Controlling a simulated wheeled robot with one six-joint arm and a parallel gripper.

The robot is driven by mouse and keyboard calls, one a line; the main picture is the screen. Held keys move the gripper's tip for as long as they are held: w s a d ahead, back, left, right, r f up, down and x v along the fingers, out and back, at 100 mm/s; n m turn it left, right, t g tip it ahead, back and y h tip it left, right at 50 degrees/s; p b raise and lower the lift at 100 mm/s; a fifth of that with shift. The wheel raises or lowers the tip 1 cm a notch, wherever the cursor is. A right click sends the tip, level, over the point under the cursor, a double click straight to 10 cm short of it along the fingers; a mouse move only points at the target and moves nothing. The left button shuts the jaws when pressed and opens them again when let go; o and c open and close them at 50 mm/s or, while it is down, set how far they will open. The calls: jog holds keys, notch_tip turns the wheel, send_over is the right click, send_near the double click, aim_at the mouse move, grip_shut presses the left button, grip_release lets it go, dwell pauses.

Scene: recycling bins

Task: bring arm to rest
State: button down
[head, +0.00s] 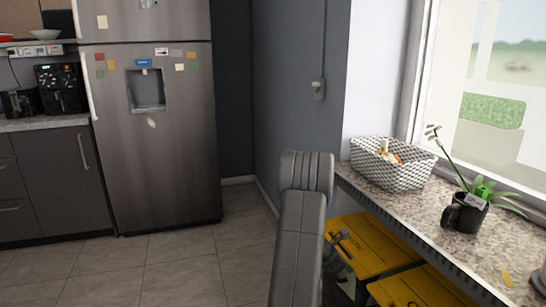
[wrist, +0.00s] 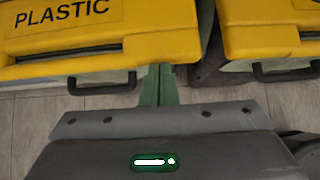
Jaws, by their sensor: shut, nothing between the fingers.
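My grey arm (head: 300,235) stands upright in the lower middle of the head view, beside the counter by the window. In the wrist view my gripper (wrist: 159,72) shows as narrow green fingers pressed together, with nothing between them. The fingers point toward the gap between two yellow-lidded bins. In the head view the arm hides most of the gripper, so its fingertips cannot be made out there.
A yellow-lidded bin marked PLASTIC (wrist: 100,38) and another yellow bin (wrist: 265,35) are close to the fingers. The tiled floor (head: 185,265) left of my arm is clear.

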jog(key=shift+s+a, duration=0.2)
jog(key=shift+a, duration=0.4)
jog(key=shift+s+a, duration=0.15)
jog(key=shift+a, duration=0.4)
jog(key=shift+d, duration=0.1)
jog(key=p+v, duration=0.3)
jog(key=v, duration=0.9)
jog(key=d+r+b+x, duration=0.1)
jog(key=b+x, duration=0.2)
jog(key=x, duration=1.1)
jog(key=s+a+p, duration=0.2)
jog(key=s+a, duration=0.2)
jog(key=a, duration=0.8)
jog(key=s+a+p, duration=0.3)
jog(key=a, duration=0.8)
jog(key=p+v, duration=0.2)
jog(key=v, duration=0.9)
jog(key=shift+a, duration=0.15)
